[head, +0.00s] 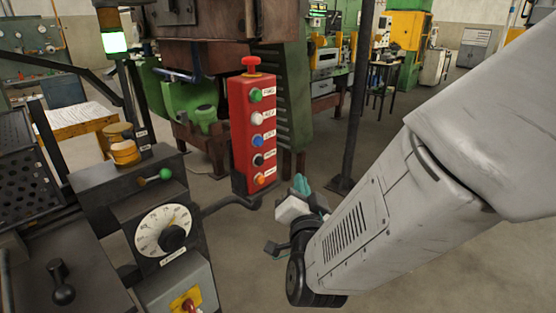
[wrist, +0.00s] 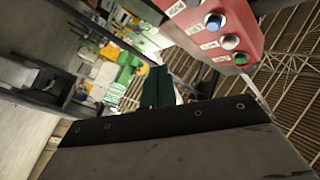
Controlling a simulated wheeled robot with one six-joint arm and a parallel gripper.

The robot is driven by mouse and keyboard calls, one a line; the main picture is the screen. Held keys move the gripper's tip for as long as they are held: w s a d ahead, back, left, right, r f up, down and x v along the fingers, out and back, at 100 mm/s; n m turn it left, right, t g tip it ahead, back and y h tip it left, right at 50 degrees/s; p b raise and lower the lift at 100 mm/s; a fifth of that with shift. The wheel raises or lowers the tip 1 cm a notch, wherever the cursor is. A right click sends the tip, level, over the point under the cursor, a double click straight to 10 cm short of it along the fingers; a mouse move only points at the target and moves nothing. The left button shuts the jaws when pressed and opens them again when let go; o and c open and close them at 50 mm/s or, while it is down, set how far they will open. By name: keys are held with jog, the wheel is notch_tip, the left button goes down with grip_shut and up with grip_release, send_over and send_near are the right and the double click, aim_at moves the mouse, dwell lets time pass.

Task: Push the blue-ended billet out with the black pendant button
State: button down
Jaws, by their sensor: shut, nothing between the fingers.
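The red pendant box (head: 253,135) hangs upright in the middle of the head view. Its black button (head: 258,159) is on the front face, below the blue button (head: 257,140) and above the orange button (head: 260,179). My gripper (head: 301,184) is shut and empty, to the right of the pendant's lower end and apart from it in the picture. In the wrist view my gripper (wrist: 161,86) points past the pendant (wrist: 238,25), which is at upper right with its blue, white and green buttons showing. I cannot make out a blue-ended billet in either view.
A dark console with a white dial (head: 163,230) and a green-knobbed lever (head: 165,174) stands at left. A dark arm holds the pendant from below. A dark vertical post (head: 354,95) stands behind my gripper. Open floor lies further back at right.

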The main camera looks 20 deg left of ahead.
jog(key=w+a, duration=0.3)
jog(key=a, duration=0.5)
jog(key=shift+w, duration=0.2)
jog(key=shift+a, duration=0.2)
dwell(2.0)
jog(key=shift+w+a, duration=0.15)
jog(key=shift+a, duration=0.1)
jog(key=shift+w+a, duration=0.2)
jog(key=shift+a, duration=0.3)
dwell(0.6)
jog(key=shift+d, duration=0.1)
jog(key=shift+s+d, duration=0.35)
jog(key=shift+d, duration=0.45)
jog(key=shift+s+d, duration=0.3)
jog(key=shift+d, duration=0.45)
jog(key=shift+s+d, duration=0.35)
jog(key=shift+d, duration=0.45)
jog(key=shift+s+d, duration=0.3)
jog(key=shift+d, duration=0.45)
